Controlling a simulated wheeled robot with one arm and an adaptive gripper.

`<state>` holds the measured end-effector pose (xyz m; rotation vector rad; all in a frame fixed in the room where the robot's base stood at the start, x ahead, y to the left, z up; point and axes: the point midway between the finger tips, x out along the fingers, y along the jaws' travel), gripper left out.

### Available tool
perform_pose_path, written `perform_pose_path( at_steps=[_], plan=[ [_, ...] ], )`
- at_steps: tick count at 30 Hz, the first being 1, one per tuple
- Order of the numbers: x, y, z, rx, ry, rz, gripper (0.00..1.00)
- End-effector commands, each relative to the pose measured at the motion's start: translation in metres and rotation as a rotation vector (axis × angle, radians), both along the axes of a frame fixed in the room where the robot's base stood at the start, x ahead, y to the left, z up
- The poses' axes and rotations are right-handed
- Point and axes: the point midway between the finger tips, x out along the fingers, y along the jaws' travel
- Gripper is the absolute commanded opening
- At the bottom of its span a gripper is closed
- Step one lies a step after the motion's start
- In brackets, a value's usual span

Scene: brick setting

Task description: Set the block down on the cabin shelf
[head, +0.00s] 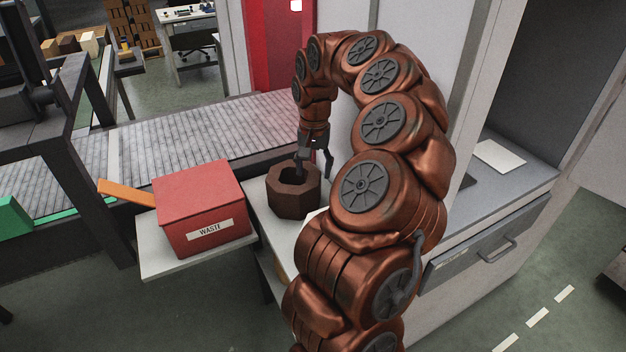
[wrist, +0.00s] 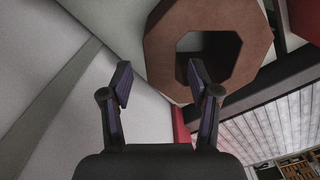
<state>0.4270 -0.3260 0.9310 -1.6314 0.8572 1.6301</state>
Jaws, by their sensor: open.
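My gripper (head: 314,158) is open over a brown octagonal hollow piece (head: 295,206), with nothing between its fingers. In the wrist view, the open fingers (wrist: 158,85) show in front of that piece (wrist: 164,58); the right finger overlaps its dark opening. I cannot tell whether it touches or reaches inside. The brown piece stands on a pale surface beside the red waste box. I cannot tell which thing is the block; no block shows in my gripper. A grey shelf-like surface (head: 512,186) inside the cabin is at the right, partly hidden by my arm.
The red box (head: 197,212) labelled WASTE stands on a white stand (head: 160,261). An orange bar (head: 126,192) shows behind it. A roller conveyor (head: 180,140) runs behind, with a green piece (head: 13,215) at far left. A white sheet (head: 499,156) lies on the cabin surface.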

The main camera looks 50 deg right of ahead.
Motion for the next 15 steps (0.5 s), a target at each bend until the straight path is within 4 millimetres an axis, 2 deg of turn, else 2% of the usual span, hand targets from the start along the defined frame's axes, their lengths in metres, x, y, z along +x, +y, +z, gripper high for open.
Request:
perform_pose_path(
  at_steps=[3, 7, 15],
  plan=[
    [0.001, -0.001, 0.024, -0.005, -0.005, -0.001, 0.61],
    [0.001, -0.002, 0.045, -0.004, -0.008, -0.002, 0.61],
    [0.001, -0.001, 0.071, -0.003, -0.004, 0.0, 0.61]
  ],
)
